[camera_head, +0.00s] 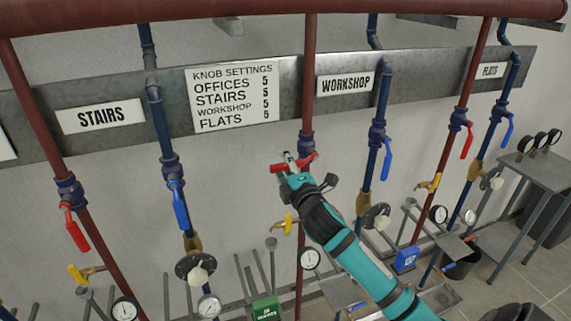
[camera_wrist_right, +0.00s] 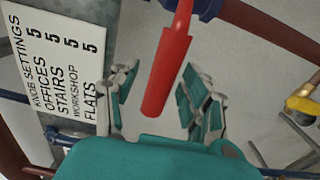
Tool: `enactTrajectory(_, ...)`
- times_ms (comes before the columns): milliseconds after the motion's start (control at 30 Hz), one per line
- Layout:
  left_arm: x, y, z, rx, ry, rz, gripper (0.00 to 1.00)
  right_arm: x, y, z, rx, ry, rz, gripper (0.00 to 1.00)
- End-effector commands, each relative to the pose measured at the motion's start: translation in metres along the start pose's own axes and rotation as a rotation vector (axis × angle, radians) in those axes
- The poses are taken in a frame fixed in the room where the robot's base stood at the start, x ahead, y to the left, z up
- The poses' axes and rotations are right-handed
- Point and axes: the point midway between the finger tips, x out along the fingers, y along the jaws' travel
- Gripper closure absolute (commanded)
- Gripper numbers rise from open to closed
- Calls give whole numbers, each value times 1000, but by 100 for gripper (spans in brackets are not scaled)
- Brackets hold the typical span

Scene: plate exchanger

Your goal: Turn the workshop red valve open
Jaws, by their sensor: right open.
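The workshop red valve handle (camera_head: 308,160) is on the red pipe left of the WORKSHOP sign (camera_head: 345,83). It sticks out sideways across the pipe, below the blue valve body (camera_head: 306,143). My right gripper (camera_head: 290,164) is at the handle and hides part of it. In the right wrist view the red handle (camera_wrist_right: 168,72) lies between the two spread fingers of my open right gripper (camera_wrist_right: 160,92), with gaps on both sides. My left gripper is not in view.
A blue lever (camera_head: 387,160) hangs on the blue pipe right of the workshop red pipe. A yellow lever (camera_head: 288,222) is lower on the red pipe. The knob settings sign (camera_head: 233,97) is on the metal rail. Gauges and a grey table (camera_head: 540,172) stand right.

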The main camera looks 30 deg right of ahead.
Motion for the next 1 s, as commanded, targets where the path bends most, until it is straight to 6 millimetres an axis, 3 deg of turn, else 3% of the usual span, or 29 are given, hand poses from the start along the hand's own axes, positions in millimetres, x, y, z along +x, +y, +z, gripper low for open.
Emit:
enactTrajectory(233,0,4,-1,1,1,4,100,1,-1,0,0,0,-1,53)
enactTrajectory(600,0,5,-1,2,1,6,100,0,-1,0,0,0,-1,100)
enactTrajectory(1000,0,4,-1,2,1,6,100,1,-1,0,-2,0,-2,100)
